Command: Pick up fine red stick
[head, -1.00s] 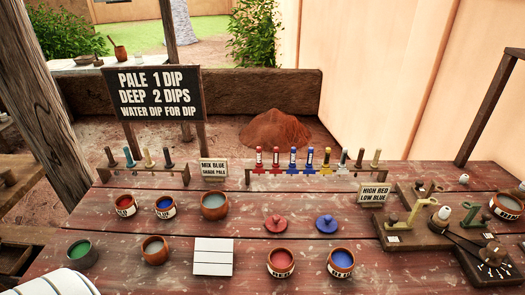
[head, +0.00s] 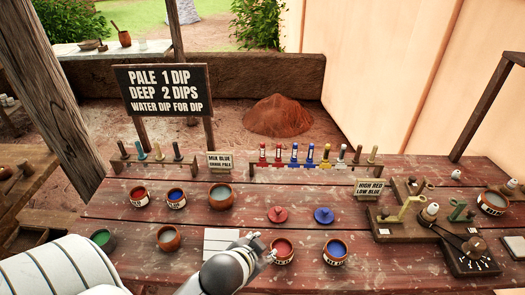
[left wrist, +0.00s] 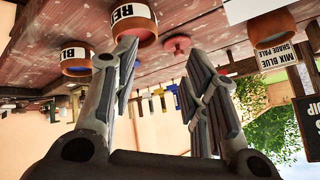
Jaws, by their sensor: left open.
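Two red sticks (head: 262,154) (head: 278,153) stand upright side by side at the left end of the long rack (head: 315,171). Their labels are too small to read, so I cannot tell which is the fine one. My left gripper (head: 266,256) is over the table's front part, between the white tiles and the red pot, well short of the rack. In the left wrist view my left gripper (left wrist: 165,48) is open, with nothing between its fingers. That view is upside down, and several rack sticks (left wrist: 158,103) show beyond the fingers. My right gripper is not in view.
A red lid (head: 278,215) and a blue lid (head: 324,216) lie between gripper and rack. A red pot (head: 282,251) and a blue pot (head: 334,252) stand in front. White tiles (head: 220,240) lie left of the gripper. A scale-like wooden device (head: 400,232) fills the right side.

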